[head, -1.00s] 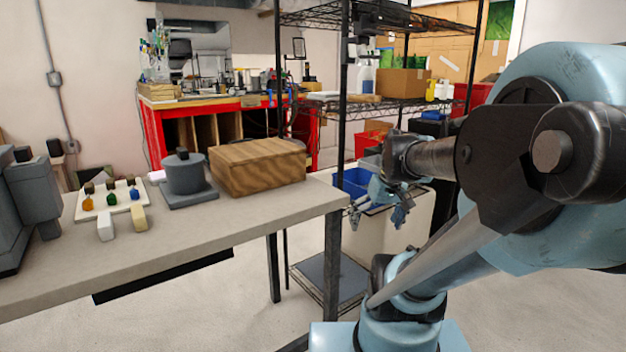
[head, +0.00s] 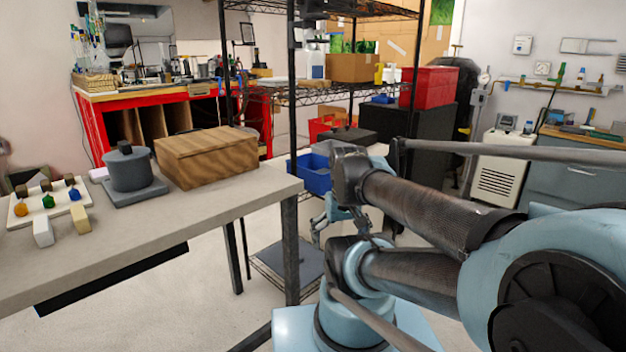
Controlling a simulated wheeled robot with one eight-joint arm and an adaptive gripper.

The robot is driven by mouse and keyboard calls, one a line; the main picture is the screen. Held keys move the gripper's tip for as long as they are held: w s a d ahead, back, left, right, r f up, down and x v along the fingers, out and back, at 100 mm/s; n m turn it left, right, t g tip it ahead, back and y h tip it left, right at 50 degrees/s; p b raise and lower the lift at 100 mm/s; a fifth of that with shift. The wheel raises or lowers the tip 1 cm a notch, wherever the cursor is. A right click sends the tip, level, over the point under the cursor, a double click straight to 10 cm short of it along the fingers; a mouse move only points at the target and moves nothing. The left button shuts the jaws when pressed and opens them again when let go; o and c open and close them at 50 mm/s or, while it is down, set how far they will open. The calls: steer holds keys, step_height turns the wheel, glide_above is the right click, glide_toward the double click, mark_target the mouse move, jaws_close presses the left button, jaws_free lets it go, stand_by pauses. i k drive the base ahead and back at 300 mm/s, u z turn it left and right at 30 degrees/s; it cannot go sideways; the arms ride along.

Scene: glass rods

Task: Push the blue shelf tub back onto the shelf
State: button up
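The blue tub (head: 309,176) shows in the head view just beyond the right corner of the table, beside a black rack post. Its open top faces up, and its right side is partly covered by my arm. What it rests on is hidden. My gripper (head: 336,218) hangs low to the right of and below the tub in the picture, beside my arm's wrist. It is small and partly hidden, so whether its fingers are apart is unclear. I cannot tell whether it touches the tub.
The grey table (head: 225,203) bears a wooden box (head: 207,157), a grey pot (head: 130,170) and a tray of small bottles. Floor is open below.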

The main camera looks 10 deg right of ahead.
mark_target(320, 184)
steer(key=u, duration=1.85)
steer(key=k, duration=0.4)
steer(key=z, duration=1.85)
